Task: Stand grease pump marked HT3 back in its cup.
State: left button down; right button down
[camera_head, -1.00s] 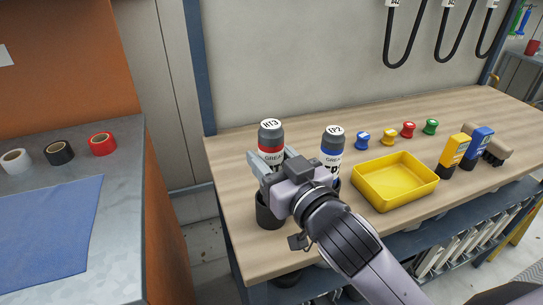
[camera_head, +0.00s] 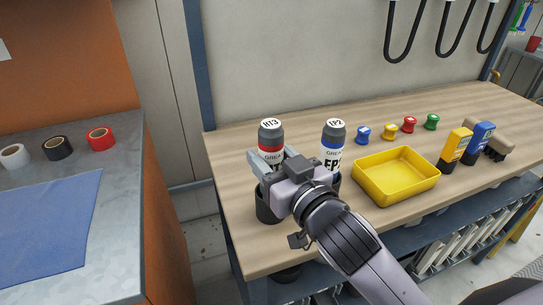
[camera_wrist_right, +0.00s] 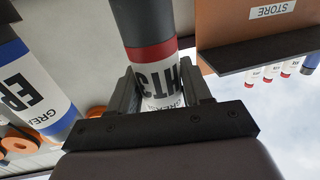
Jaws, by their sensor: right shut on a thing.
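The grease pump marked HT3 (camera_head: 270,137) has a dark top, a red band and a white label. My right gripper (camera_head: 272,168) is shut on it around the label and holds it upright. In the right wrist view the pump (camera_wrist_right: 152,52) sits between both fingers (camera_wrist_right: 160,95). A dark cup (camera_head: 267,206) stands on the bench right below the pump, partly covered by my gripper. The pump's lower end is hidden, so I cannot tell how far it is inside the cup. My left gripper is not in view.
The blue-banded EP2 pump (camera_head: 333,138) stands close to the right of HT3; it also shows in the wrist view (camera_wrist_right: 38,95). A yellow tray (camera_head: 398,190) and several small coloured knobs (camera_head: 390,136) lie farther right on the wooden bench (camera_head: 232,165).

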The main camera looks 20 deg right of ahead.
jog(key=shift+f, duration=0.25)
jog(key=shift+f+b, duration=0.8)
jog(key=shift+c, duration=2.1)
grip_release()
jog(key=shift+f, duration=0.15)
